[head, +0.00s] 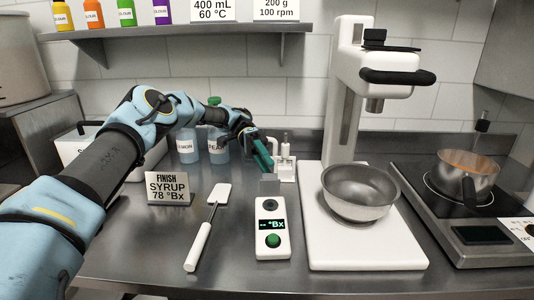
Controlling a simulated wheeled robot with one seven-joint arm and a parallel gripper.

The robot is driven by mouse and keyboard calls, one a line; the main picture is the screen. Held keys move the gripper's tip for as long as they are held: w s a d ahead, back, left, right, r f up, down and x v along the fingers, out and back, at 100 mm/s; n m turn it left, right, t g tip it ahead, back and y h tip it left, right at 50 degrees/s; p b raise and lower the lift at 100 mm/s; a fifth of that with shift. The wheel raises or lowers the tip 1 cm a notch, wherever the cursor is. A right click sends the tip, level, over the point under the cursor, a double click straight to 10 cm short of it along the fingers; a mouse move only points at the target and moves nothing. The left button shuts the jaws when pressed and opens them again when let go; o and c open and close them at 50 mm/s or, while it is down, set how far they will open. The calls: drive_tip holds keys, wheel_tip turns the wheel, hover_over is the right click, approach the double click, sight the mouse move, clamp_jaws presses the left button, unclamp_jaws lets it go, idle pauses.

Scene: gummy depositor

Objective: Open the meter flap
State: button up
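The meter (272,232) is a slim white device lying on the steel counter, with a dark display reading "--°Bx" and a green button. A small grey plate (269,185) at its far end looks like the flap and seems to stand up; its exact angle is hard to tell. My gripper (263,161) is just behind and above the plate, at the end of my light-blue arm. A teal part shows at its tip, pointing down toward the meter's far end. I cannot tell whether it touches the plate, or whether the fingers are apart.
A white holder (286,166) stands right behind the meter. A spatula (209,226) and a syrup sign (169,188) are left of it. A mixer with a steel bowl (360,194) is right, then a hob with a pot (467,176). Bottles (187,148) stand behind.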

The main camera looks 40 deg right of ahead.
wheel_tip(320, 180, up, 6)
drive_tip(key=shift+f+p, duration=0.15)
drive_tip(key=shift+p, duration=0.6)
drive_tip(key=w+a+f+n+t+h, duration=0.25)
drive_tip(key=a+n+t, duration=0.3)
drive_tip(key=a, duration=0.55)
drive_tip(key=w+a+f+n+t+h, duration=0.1)
drive_tip(key=w+a+f+n+t, duration=0.2)
drive_tip(key=a+n+t, duration=0.55)
drive_tip(key=s+a+n+t, duration=0.1)
drive_tip(key=a+n, duration=0.2)
drive_tip(key=a, duration=1)
drive_tip(key=s+a+r+n+t, duration=0.1)
drive_tip(key=s+a+n, duration=0.1)
drive_tip(key=a, duration=1)
drive_tip(key=shift+a+r+n+t, duration=0.15)
drive_tip(key=shift+a+n+t, duration=0.25)
drive_tip(key=shift+n, duration=0.2)
